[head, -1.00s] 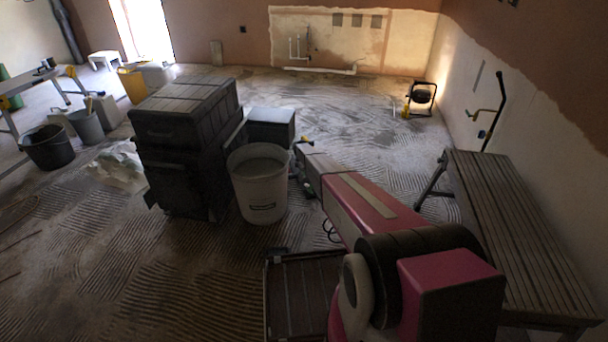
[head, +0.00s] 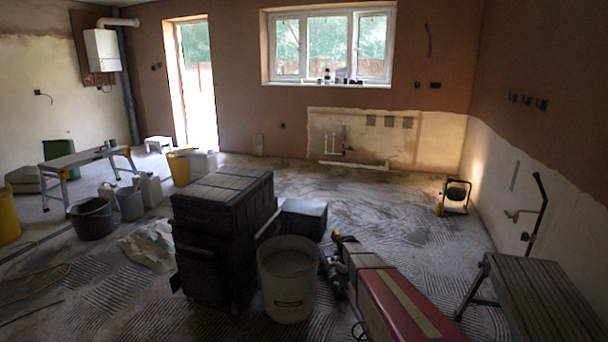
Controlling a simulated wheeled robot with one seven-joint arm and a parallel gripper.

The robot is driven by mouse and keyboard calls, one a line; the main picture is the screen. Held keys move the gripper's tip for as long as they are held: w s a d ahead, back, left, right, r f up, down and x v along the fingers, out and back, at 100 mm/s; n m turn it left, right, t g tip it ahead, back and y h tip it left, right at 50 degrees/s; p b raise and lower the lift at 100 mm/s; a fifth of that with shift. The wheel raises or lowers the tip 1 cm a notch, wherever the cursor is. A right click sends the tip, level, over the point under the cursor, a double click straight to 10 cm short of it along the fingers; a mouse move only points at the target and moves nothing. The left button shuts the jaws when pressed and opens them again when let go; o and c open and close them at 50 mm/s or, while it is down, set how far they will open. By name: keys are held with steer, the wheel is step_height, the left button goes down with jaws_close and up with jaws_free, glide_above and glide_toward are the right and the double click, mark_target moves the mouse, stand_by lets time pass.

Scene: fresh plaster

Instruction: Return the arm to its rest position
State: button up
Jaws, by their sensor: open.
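My arm (head: 395,300) reaches forward from the bottom edge of the head view, with red and tan panels. Its far end lies low in the picture, just right of a white bucket. My gripper (head: 335,266) is the small dark part with a yellow bit at that far end. It is open, and I see nothing held in it. Its fingertips are too small and dark to make out clearly. The base of my arm is below the picture.
The white bucket (head: 288,295) and a stack of dark boxes (head: 222,225) stand close left of the arm's end. A slatted bench (head: 545,300) stands to the right. A work lamp (head: 455,196) sits farther back. The streaked floor (head: 400,215) beyond is mostly clear.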

steer(key=s+r+m, duration=0.4)
steer(key=s+r, duration=0.2)
steer(key=s, duration=0.6)
steer(key=s+r+m, duration=0.4)
steer(key=s+r, duration=0.2)
steer(key=s, duration=0.7)
steer(key=shift+d+r+m+y, duration=0.15)
steer(key=shift+r+m+y, duration=0.15)
steer(key=shift+r+m, duration=0.1)
steer(key=shift+f, duration=0.1)
